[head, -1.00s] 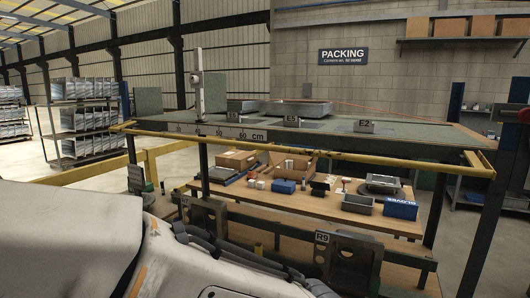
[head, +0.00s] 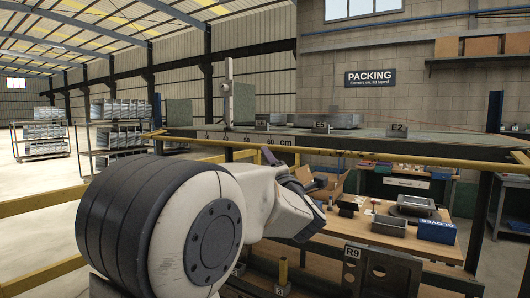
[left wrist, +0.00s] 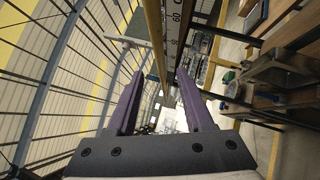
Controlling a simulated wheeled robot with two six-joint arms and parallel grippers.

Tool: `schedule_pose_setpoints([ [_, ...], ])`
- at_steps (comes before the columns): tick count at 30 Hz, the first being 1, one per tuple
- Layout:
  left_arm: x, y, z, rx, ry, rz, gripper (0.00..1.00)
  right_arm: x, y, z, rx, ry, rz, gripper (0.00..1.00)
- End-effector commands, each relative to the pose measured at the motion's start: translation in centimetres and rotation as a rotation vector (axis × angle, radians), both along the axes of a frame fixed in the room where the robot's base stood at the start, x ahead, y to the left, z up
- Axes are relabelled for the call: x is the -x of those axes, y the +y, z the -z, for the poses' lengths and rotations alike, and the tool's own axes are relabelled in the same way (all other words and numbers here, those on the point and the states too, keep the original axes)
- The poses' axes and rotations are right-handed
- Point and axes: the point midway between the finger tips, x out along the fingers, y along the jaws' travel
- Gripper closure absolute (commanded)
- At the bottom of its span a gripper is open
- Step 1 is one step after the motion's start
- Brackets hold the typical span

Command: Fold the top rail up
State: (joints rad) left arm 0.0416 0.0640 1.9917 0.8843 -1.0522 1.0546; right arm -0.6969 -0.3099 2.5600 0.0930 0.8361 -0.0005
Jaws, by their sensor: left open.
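The top rail (head: 400,159) is a long yellow bar along the front edge of the green-topped bench. In the left wrist view the yellow rail (left wrist: 155,35) runs down toward the space between my fingertips. My left gripper (head: 283,162) is close to the rail in the head view, partly hidden behind my own arm. In the left wrist view its two purple fingers (left wrist: 158,76) stand apart with nothing held between them. I cannot tell whether a finger touches the rail. My right gripper is not in view.
The bench top (head: 360,136) carries trays, an upright post (head: 228,95) and a centimetre scale. Below, a wooden shelf (head: 400,240) holds a blue box (head: 436,231), a grey tray and small items. A dark R9 bracket (head: 380,272) stands in front. Yellow rails (head: 40,203) stand at left.

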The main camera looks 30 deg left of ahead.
Motion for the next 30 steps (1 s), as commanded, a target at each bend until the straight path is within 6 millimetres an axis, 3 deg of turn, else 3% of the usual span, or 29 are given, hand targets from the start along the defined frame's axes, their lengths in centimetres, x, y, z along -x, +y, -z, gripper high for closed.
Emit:
schedule_pose_setpoints([
  [18,-6.3,6.6,-2.7,-0.001,0.001,-0.001,0.48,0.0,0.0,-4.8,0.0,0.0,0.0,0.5],
  [30,-6.8,7.1,-2.7,-0.001,0.001,0.001,0.48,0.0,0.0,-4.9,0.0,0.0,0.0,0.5],
])
